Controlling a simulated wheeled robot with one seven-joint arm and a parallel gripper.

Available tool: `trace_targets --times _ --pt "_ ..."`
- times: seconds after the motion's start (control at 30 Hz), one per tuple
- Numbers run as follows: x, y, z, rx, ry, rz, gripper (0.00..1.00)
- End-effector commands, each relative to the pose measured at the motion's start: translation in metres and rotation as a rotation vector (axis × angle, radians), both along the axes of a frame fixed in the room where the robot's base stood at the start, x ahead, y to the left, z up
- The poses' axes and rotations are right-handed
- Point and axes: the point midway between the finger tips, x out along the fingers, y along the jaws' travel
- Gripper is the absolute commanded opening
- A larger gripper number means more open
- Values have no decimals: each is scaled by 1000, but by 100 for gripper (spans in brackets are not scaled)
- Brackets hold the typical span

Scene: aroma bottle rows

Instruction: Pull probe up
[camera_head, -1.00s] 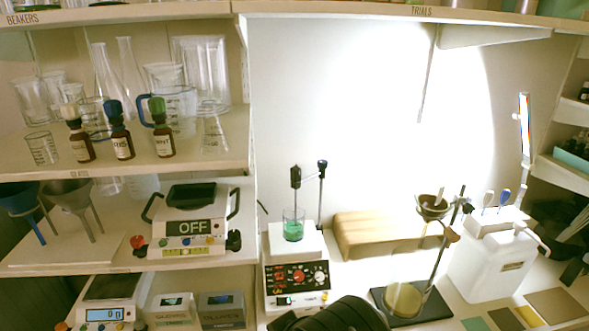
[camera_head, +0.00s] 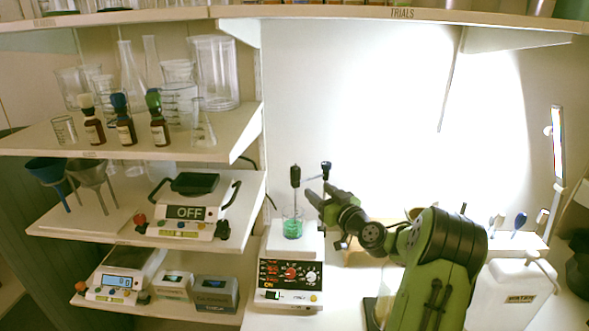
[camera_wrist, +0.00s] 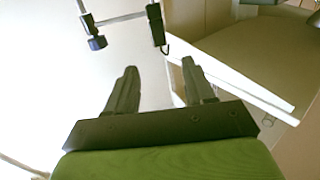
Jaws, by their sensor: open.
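The probe (camera_head: 295,176) is a dark upright rod with a thick black top, held by a thin stand with a blue knob (camera_head: 326,165). Its lower end reaches into a glass beaker (camera_head: 292,224) of green liquid on a hot-plate stirrer (camera_head: 290,272). My gripper (camera_head: 317,189) is open, its fingers pointing left just right of the probe at about its height. In the wrist view, the black probe top (camera_wrist: 155,24) shows beyond and between my open fingertips (camera_wrist: 158,64), apart from them. The blue knob (camera_wrist: 97,43) is to its left there. The beaker is out of the wrist view.
Left of the stirrer are shelves with glassware, brown dropper bottles (camera_head: 125,128), funnels (camera_head: 90,175) and a balance marked OFF (camera_head: 187,212). My arm hides much of the bench's middle. A white canister (camera_head: 512,290) stands right. The wall behind the probe is clear.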

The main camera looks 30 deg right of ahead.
Motion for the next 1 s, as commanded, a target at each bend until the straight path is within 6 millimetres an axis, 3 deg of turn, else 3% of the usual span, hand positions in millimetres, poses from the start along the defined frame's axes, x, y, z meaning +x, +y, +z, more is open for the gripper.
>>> trace_targets --times 0.13,0.6,0.8,1.0 --pt "28 0 9 3 2 3 53" --pt "122 -5 6 0 2 1 53" --pt "140 -7 2 0 4 1 53" --pt "142 -7 1 1 5 1 53"
